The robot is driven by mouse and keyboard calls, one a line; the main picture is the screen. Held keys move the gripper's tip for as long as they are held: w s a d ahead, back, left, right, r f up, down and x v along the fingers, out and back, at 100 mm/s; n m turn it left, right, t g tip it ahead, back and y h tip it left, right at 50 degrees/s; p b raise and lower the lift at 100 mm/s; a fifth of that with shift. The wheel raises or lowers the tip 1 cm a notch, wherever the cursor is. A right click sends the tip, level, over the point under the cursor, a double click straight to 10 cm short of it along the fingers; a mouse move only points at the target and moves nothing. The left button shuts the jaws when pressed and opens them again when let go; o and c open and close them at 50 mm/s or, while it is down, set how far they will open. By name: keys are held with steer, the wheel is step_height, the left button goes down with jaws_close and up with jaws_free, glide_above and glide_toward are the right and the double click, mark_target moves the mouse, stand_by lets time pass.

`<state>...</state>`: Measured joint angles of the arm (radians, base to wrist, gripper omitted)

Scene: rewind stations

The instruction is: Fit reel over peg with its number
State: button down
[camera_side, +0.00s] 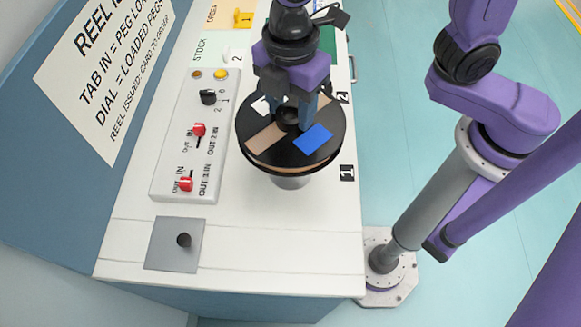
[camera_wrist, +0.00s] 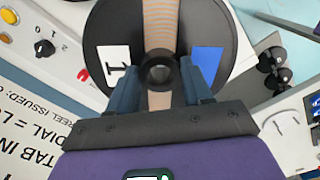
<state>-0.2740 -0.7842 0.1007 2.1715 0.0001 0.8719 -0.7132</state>
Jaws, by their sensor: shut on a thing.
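My gripper (camera_side: 290,112) is shut on the centre hub of a black reel (camera_side: 325,114). The reel is held roughly flat above the white bench. Its face carries a tan band, a blue patch and a white label, and the label reads 1 in the wrist view (camera_wrist: 113,66). The blue patch (camera_wrist: 207,62) lies on the opposite side of the hub (camera_wrist: 160,72). A grey cylindrical stand (camera_side: 291,182) shows partly below the reel. The reel hides its top and any peg there. Bench tags 1 (camera_side: 347,172) and 2 (camera_side: 343,97) sit along the right edge.
A grey plate with a black knob (camera_side: 184,240) lies at the front. A yellow piece marked 1 (camera_side: 243,19) stands by ORDER.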

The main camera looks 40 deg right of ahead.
steer(key=shift+f, duration=6.6)
steer(key=shift+f, duration=0.15)
steer(key=shift+c, duration=2.4)
jaws_free()
step_height(320, 180, up, 12)
steer(key=shift+r, duration=0.15)
steer(key=shift+d, duration=0.1)
